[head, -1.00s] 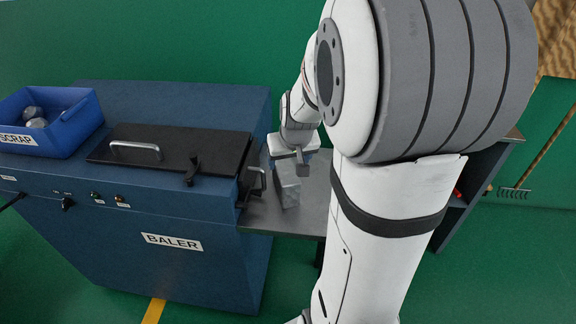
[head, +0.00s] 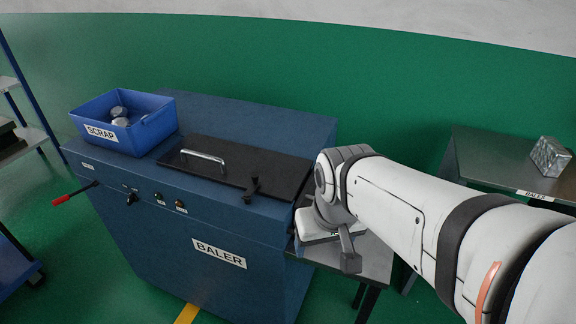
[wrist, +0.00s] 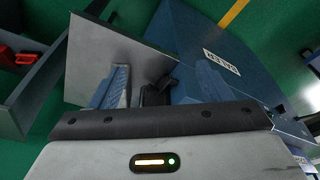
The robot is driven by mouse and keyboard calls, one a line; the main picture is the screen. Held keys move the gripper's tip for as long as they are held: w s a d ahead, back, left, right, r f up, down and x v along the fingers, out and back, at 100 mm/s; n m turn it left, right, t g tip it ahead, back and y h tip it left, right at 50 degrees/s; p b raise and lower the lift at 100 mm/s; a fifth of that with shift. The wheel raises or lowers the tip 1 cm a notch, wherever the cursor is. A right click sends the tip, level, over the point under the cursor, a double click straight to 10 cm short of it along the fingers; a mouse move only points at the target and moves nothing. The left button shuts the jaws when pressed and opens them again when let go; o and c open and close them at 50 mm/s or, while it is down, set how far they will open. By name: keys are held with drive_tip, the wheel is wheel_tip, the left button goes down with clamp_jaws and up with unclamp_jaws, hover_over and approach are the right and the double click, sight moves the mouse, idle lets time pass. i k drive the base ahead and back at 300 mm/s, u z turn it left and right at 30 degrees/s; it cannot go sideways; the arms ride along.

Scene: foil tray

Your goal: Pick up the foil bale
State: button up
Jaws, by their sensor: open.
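A silvery foil bale (head: 550,157) sits on a grey table at the far right, labelled BALES, in the head view. My gripper (head: 340,250) is over the small grey outlet shelf (head: 376,262) at the baler's right end, well apart from that bale. In the wrist view my gripper (wrist: 165,88) has its two blue-grey fingers spread, with a dark fitting of the baler visible beyond the gap. I see no bale between them.
The blue baler (head: 200,240) has a black lid (head: 240,165) with a handle. A blue SCRAP bin (head: 155,125) with foil lumps stands on it. A red-tipped lever (head: 62,200) sticks out at left. In the wrist view a shelf holds red items (wrist: 25,57).

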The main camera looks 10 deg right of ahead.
sight(551, 157)
drive_tip(key=z, duration=1.95)
drive_tip(key=k, duration=0.9)
drive_tip(key=z, duration=1)
drive_tip(key=i, duration=1.7)
drive_tip(key=u, duration=0.55)
drive_tip(key=i, duration=1.05)
drive_tip(key=u, duration=0.85)
